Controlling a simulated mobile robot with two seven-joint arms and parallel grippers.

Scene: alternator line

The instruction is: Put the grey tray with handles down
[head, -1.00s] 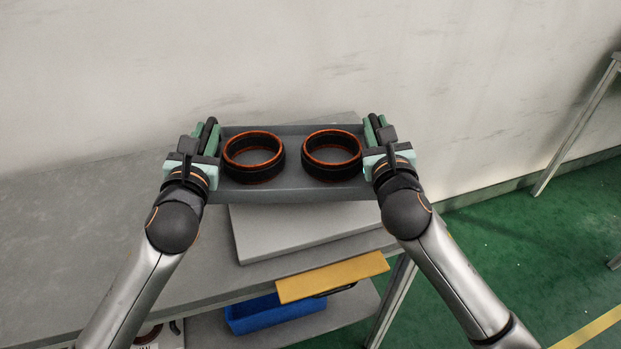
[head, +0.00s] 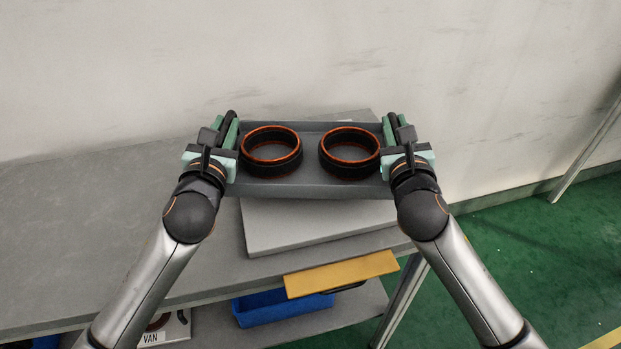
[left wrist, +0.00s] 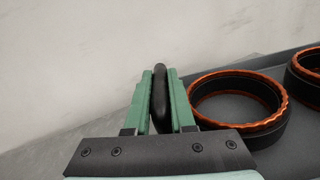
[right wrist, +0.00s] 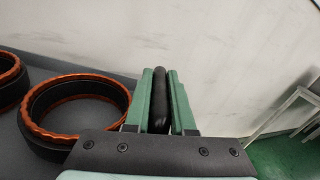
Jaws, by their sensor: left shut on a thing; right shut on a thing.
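The grey tray with handles (head: 310,186) is held level between my two grippers in the head view. It carries two black rings with orange-copper rims, a left one (head: 270,162) and a right one (head: 349,163). My left gripper (head: 226,130) is shut on the tray's left black handle, which shows between the green fingers in the left wrist view (left wrist: 160,95). My right gripper (head: 391,131) is shut on the right black handle, seen in the right wrist view (right wrist: 159,98). The tray hides part of the light grey slab below it; I cannot tell the gap between them.
The light grey slab (head: 300,228) lies on the grey bench (head: 110,220), against a pale wall (head: 300,60). A yellow board (head: 340,274) juts from the bench front. A blue bin (head: 283,308) sits on the lower shelf. The bench is clear at left.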

